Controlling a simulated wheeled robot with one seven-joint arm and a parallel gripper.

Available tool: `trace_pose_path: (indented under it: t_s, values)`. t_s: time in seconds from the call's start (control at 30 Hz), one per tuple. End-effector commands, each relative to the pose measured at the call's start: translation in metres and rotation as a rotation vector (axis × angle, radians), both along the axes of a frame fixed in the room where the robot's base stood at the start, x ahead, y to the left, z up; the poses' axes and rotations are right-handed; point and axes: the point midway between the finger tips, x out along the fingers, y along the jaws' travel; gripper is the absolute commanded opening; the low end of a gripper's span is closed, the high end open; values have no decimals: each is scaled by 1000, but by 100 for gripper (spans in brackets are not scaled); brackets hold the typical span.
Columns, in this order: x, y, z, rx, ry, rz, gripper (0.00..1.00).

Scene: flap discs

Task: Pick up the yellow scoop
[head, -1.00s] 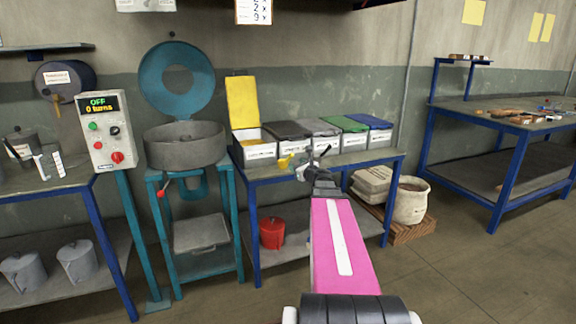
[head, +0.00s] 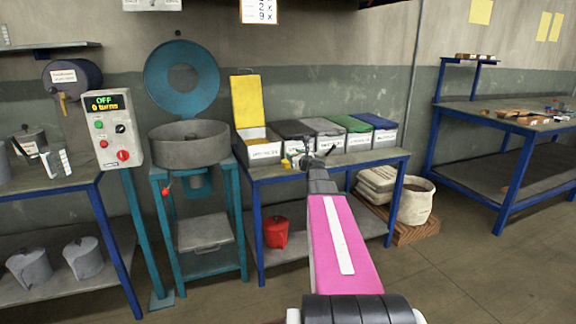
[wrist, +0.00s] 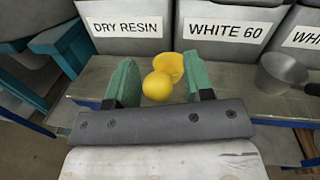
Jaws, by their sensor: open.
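The yellow scoop (wrist: 169,66) lies on the bench in front of the bins. In the wrist view it shows a round yellow end (wrist: 157,86) nearest me and a cup-shaped part just beyond. My gripper (wrist: 162,84) is open, with one green pad on each side of the scoop's round end. A gap shows beside each pad, and I cannot tell the height difference. In the head view the scoop (head: 286,163) is small and partly hidden by my gripper (head: 303,160).
The DRY RESIN bin (wrist: 130,38) and WHITE 60 bin (wrist: 228,32) stand just behind the scoop. A grey metal scoop (wrist: 282,72) lies to the right. The bench (head: 340,160) ends at a blue front edge. A yellow lid (head: 246,101) stands open.

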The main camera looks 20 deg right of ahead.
Motion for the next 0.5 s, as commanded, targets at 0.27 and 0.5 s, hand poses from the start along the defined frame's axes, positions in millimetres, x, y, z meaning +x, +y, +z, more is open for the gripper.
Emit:
trace_pose_path:
  t_s: [0.27, 0.5]
  values:
    - [13, 2, 0, 0, 0, -1, 48]
    - [12, 2, 0, 0, 0, -1, 0]
